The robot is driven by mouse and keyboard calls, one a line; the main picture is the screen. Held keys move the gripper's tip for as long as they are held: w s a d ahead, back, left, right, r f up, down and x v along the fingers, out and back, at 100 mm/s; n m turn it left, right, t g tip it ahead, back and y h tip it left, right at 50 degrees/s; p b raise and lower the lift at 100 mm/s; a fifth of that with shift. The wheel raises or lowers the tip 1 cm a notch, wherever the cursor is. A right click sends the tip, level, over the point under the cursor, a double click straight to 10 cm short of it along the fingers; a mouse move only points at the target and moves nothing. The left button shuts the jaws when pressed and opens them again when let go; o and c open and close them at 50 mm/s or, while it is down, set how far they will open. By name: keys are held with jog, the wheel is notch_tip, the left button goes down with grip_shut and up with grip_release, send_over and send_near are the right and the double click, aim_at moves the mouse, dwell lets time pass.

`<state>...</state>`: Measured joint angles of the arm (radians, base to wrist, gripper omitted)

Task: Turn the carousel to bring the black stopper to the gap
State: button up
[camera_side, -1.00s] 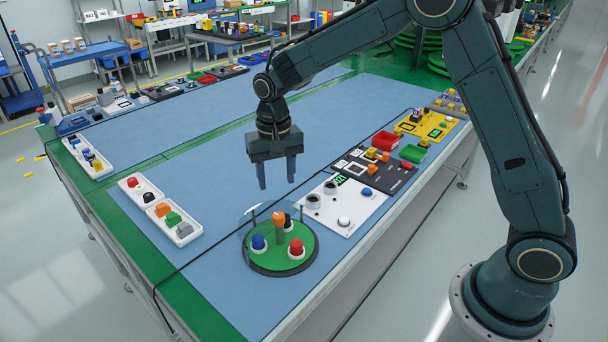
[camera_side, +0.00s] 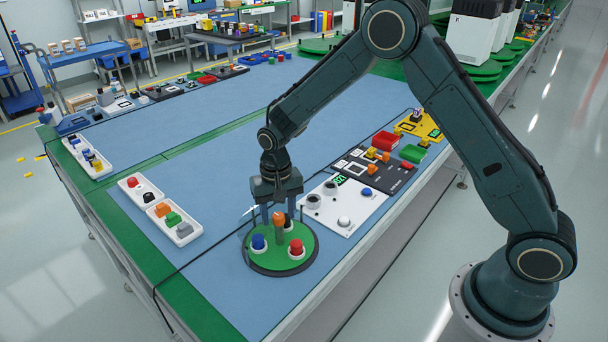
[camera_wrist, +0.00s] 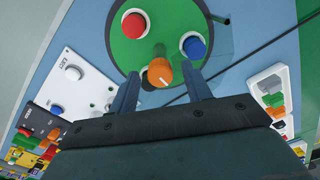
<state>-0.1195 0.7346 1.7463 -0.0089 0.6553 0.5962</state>
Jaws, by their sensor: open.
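The carousel is a green disc (camera_side: 270,262) near the front edge of the table. On it stand a blue stopper (camera_side: 258,242) and a red stopper (camera_side: 296,248) in white holders. The black stopper (camera_side: 289,223) is at the back, largely hidden behind an upright orange handle (camera_side: 278,221). A clear curved guard with thin dark posts stands around part of the disc; I cannot tell exactly where its gap is. My gripper (camera_side: 278,215) is open, pointing down, low over the rear of the disc. In the wrist view its fingers flank the orange handle (camera_wrist: 160,72), with no clear contact.
A white panel (camera_side: 360,210) with a button and round sockets lies close to the right of the carousel. Two white trays (camera_side: 184,238) with stoppers and blocks lie to the left. A dark cable crosses the table beside the disc. The blue mat behind is clear.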

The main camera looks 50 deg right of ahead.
grip_shut()
jog(key=shift+m, duration=4.9)
jog(key=shift+r+m, duration=0.1)
jog(key=shift+m, duration=6.8)
